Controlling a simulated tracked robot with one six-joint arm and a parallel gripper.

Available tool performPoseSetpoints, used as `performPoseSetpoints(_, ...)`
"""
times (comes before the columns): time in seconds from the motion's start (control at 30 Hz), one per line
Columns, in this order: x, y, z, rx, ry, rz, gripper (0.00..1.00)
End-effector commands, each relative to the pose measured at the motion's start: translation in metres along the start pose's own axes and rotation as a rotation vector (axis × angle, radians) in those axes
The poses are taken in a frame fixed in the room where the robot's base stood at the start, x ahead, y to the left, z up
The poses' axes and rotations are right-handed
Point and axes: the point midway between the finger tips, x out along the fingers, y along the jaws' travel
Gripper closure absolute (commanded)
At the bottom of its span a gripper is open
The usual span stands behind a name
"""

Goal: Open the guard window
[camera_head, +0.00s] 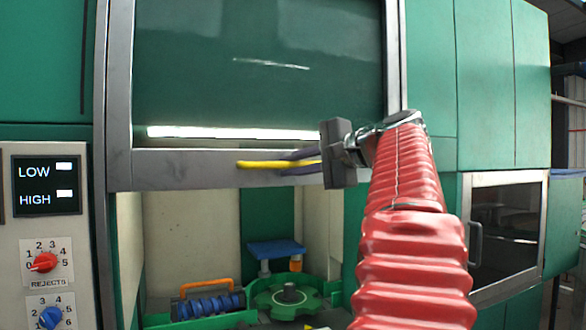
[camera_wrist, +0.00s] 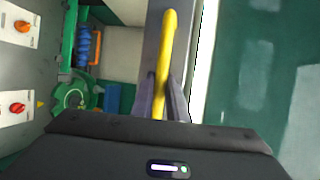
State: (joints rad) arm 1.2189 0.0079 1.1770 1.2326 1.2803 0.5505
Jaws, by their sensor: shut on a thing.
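The guard window (camera_head: 250,95) is a dark green-tinted pane in a grey metal frame, in the upper middle of the head view. Its bottom rail is raised, with an open gap below it. A yellow bar handle (camera_head: 255,164) runs along the bottom rail. My gripper (camera_head: 303,163) is at the right part of the handle, its fingers closed around the bar. In the wrist view the yellow handle (camera_wrist: 168,40) passes between my gripper's two dark fingers (camera_wrist: 162,100). The window's pane (camera_wrist: 270,60) fills the right side there.
Below the window are a green star wheel (camera_head: 290,298), a blue screw (camera_head: 208,305) with an orange bar, and a blue block (camera_head: 276,248). A control panel (camera_head: 45,240) with knobs is at the left. A glass-fronted door (camera_head: 500,235) is at the right.

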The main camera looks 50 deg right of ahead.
Motion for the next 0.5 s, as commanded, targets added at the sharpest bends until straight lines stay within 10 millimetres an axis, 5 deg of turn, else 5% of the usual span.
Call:
performPoseSetpoints(0.3,0.0011,0.0000,0.0007,0.000,-0.002,-0.001,0.68)
performPoseSetpoints(0.5,0.0013,0.0002,0.0007,0.000,-0.003,0.000,0.68)
